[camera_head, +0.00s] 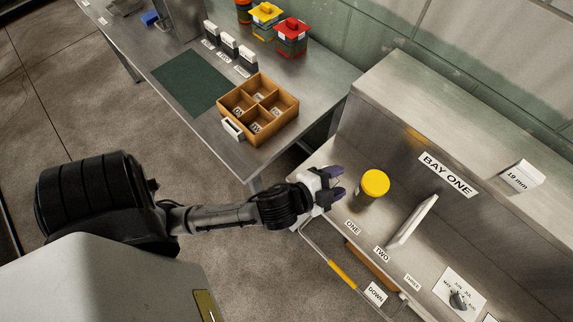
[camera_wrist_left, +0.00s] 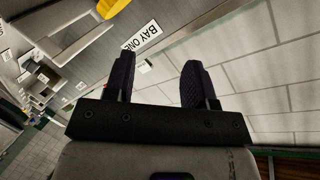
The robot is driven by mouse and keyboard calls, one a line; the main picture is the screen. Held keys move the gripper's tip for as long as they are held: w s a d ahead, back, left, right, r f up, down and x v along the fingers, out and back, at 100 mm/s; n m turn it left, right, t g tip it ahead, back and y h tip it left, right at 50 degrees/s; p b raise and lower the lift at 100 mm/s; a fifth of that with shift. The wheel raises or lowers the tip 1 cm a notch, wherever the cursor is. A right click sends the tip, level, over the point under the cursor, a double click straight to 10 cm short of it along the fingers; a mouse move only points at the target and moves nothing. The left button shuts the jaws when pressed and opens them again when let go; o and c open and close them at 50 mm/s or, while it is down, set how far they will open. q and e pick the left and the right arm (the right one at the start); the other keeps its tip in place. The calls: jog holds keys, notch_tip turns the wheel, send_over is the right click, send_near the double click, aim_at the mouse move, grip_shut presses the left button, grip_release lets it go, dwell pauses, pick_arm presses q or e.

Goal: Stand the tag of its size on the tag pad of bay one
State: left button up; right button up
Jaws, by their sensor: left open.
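My left gripper (camera_head: 330,187) is open and empty, left of a jar with a yellow lid (camera_head: 375,183). In the left wrist view its two dark purple fingers (camera_wrist_left: 157,82) are apart with nothing held between them. A white tag reading "19 mm" (camera_head: 521,177) stands on the raised ledge at the right, beyond the "BAY ONE" label (camera_head: 447,175). That label also shows in the left wrist view (camera_wrist_left: 141,37). I cannot make out a separate tag pad. Several small dark-and-white tags (camera_head: 228,46) stand in a row on the back table. My right gripper is out of view.
A wooden divided box (camera_head: 293,113) and a green mat (camera_head: 190,83) are on the back table, with red-topped (camera_head: 292,33) and yellow-topped containers (camera_head: 265,15) behind. A white upright divider (camera_head: 412,221) stands in the bay, near labels ONE, TWO and THREE. A yellow-gripped handle (camera_head: 342,274) runs along the front.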

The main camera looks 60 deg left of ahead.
pick_arm(q)
jog(key=s+a+f+n+g, duration=0.1)
jog(key=s+f+n+g, duration=0.3)
jog(key=s, duration=0.5)
jog(key=s+f+n+g, duration=0.3)
jog(key=s+f+g, duration=0.4)
jog(key=s+f, duration=0.1)
jog(key=shift+s+a+n, duration=0.35)
jog(key=shift+n, duration=0.05)
jog(key=shift+f, duration=0.1)
dwell(0.7)
dwell(0.7)
